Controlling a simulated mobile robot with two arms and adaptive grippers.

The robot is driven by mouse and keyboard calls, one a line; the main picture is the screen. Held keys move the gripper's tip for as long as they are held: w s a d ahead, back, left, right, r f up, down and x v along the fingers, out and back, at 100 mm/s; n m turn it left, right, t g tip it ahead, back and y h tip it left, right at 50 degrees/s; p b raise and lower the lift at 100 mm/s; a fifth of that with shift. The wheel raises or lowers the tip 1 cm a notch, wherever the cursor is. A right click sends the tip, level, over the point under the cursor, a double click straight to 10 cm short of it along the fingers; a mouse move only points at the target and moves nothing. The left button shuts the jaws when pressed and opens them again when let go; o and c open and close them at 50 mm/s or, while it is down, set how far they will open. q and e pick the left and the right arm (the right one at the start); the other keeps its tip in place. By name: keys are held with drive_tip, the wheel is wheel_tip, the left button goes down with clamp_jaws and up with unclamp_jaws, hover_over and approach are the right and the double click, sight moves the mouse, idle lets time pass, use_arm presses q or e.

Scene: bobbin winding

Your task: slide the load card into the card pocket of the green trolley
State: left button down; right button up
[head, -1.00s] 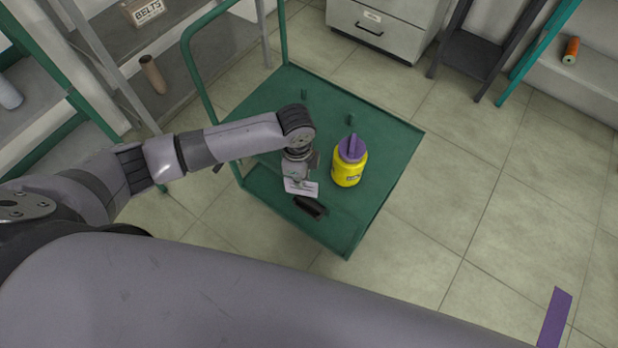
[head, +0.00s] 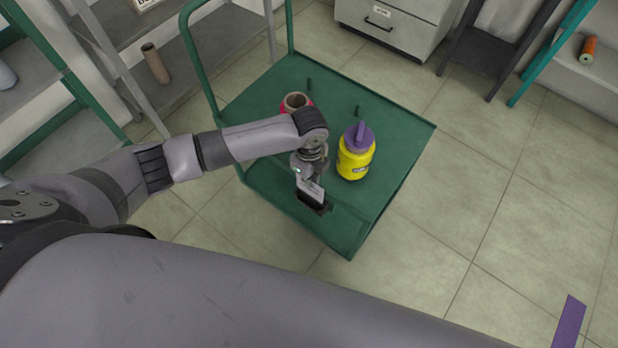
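The green trolley (head: 258,104) stands in the middle of the head view. The card pocket (head: 313,206) is a small dark holder near the front edge of its deck. My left gripper (head: 308,178) is over the pocket, shut on the load card (head: 312,190), a small white card. The card is steeply tilted and its lower edge meets the pocket's top. I cannot tell whether that edge is inside the pocket or just above it. The gripper's fingers are partly hidden by my wrist. My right gripper is not in view.
A yellow bottle with a purple top (head: 356,155) stands on the deck just right of my gripper. A red bobbin with a brown core (head: 296,102) stands behind my wrist. Two short green pegs rise from the deck.

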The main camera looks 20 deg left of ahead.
use_arm(q)
wheel_tip(320, 180, down, 2)
drive_tip(key=shift+b, duration=0.6)
drive_tip(key=shift+r, duration=0.25)
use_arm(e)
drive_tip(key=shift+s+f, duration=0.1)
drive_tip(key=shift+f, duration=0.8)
use_arm(q)
drive_tip(key=shift+p, duration=0.35)
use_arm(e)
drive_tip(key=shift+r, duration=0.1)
use_arm(q)
drive_tip(key=shift+a+p, duration=0.1)
drive_tip(key=shift+p, duration=0.2)
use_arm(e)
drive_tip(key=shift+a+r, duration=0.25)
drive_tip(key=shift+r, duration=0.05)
use_arm(q)
drive_tip(key=shift+f, duration=0.15)
